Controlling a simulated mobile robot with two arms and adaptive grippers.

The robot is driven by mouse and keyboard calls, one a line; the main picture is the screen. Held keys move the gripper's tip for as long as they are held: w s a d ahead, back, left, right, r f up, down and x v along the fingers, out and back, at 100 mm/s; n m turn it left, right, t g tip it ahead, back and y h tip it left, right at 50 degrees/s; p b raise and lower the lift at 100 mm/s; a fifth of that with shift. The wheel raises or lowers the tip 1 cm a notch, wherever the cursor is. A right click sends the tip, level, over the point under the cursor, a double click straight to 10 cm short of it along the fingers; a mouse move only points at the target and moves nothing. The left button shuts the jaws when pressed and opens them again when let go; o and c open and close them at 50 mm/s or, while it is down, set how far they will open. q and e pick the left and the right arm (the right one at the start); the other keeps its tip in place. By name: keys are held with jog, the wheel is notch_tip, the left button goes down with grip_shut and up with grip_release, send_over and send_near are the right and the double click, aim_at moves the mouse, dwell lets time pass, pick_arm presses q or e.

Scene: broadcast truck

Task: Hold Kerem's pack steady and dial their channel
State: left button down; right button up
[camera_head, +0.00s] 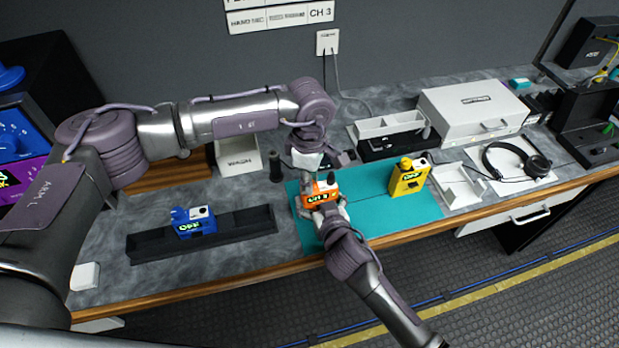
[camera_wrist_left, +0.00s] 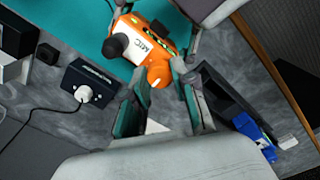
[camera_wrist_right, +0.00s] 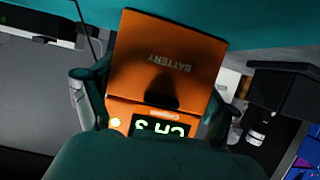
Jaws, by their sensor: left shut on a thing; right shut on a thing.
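The orange pack (camera_head: 320,189) stands on the teal mat (camera_head: 370,205). My right gripper (camera_head: 326,212) is shut on its body from the front. In the right wrist view the pack (camera_wrist_right: 165,55) shows a "BATTERY" cover and a lit display reading "CH 3" (camera_wrist_right: 160,128). My left gripper (camera_head: 308,160) is over the pack's top. In the left wrist view my left gripper (camera_wrist_left: 170,75) is shut at the orange knob (camera_wrist_left: 158,76), beside a black stub (camera_wrist_left: 119,45). The fingers partly hide the contact.
A blue pack (camera_head: 196,225) sits in a black tray (camera_head: 150,247) at left. A yellow pack (camera_head: 408,180) stands on the mat to the right. A headset (camera_head: 535,165) and white case (camera_head: 470,105) are farther right. A wall sign (camera_head: 280,17) reads "CH 3".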

pick_arm(q)
jog(key=m, duration=0.4)
jog(key=shift+r+m, duration=0.1)
jog(key=shift+m, duration=0.2)
pick_arm(e)
jog(key=shift+f, duration=0.1)
pick_arm(q)
jog(key=m, duration=0.4)
jog(key=shift+m, duration=0.3)
jog(key=m, duration=0.4)
jog(key=shift+m, duration=2.3)
jog(key=c, duration=0.9)
grip_release()
